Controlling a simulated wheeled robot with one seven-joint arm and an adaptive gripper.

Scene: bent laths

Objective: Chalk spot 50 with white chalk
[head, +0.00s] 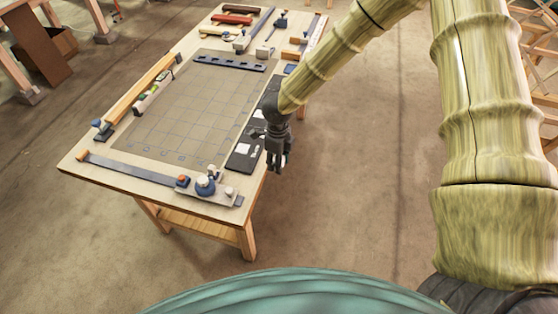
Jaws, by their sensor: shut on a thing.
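My gripper (276,166) points down at the right long edge of the workbench, beside a flat black tray. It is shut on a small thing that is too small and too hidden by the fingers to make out. The black tray (237,161) lies along the bench's right edge and has white patches on it. A grey-brown mat (185,105) with a faint grid covers the middle of the bench. Small marks show along its near edge, but no number can be read, so I cannot tell which is spot 50. No chalk mark can be made out.
The wooden bench (85,165) carries a metal strip (130,171) and a blue-knobbed fixture (205,184) at its near end. A dark perforated bar (231,63) lies across the mat's far end. Several tools lie beyond. The floor right of the bench is clear.

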